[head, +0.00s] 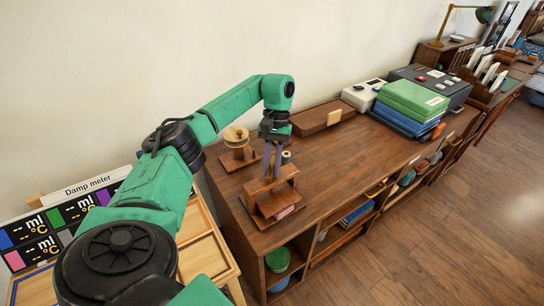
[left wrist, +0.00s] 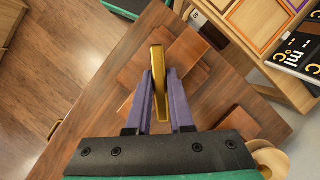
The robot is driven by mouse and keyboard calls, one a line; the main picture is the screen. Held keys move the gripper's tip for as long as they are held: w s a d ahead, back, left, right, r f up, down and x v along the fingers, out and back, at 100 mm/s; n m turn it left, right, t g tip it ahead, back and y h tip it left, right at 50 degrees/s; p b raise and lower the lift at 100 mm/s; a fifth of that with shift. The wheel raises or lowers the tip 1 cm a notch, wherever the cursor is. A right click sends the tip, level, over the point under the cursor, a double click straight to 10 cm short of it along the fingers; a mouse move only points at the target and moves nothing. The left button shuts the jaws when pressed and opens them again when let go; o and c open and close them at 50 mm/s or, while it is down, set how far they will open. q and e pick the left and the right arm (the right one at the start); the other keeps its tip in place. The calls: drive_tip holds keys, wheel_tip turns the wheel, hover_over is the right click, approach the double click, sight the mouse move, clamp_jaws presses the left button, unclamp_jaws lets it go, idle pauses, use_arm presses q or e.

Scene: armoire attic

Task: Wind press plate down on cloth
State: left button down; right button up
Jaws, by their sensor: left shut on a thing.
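The small wooden press (head: 262,205) stands on the cabinet top near its left end. A pink edge, perhaps the cloth (head: 286,212), shows low at its front. My left gripper (head: 271,172) points down over the press. In the left wrist view its purple fingers (left wrist: 158,92) are shut on a brass bar handle (left wrist: 157,60), one finger on each side. Wooden parts of the press (left wrist: 190,48) lie below the handle. The press plate and most of the cloth are hidden, so I cannot tell whether they touch. My right gripper is not in view.
A wooden spool stand (head: 237,143) stands behind the press, with a small spool (head: 286,157) close to the gripper. A wooden box (head: 322,117), a white device (head: 364,95) and green binders (head: 412,98) sit farther right. The front cabinet top is clear.

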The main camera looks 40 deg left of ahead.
use_arm(q)
drive_tip(key=shift+m, duration=0.6)
drive_tip(key=c, duration=0.8)
unclamp_jaws()
drive_tip(key=p+v, duration=0.6)
drive_tip(key=v, duration=0.6)
drive_tip(key=shift+d, duration=0.15)
drive_tip(key=shift+w, duration=0.1)
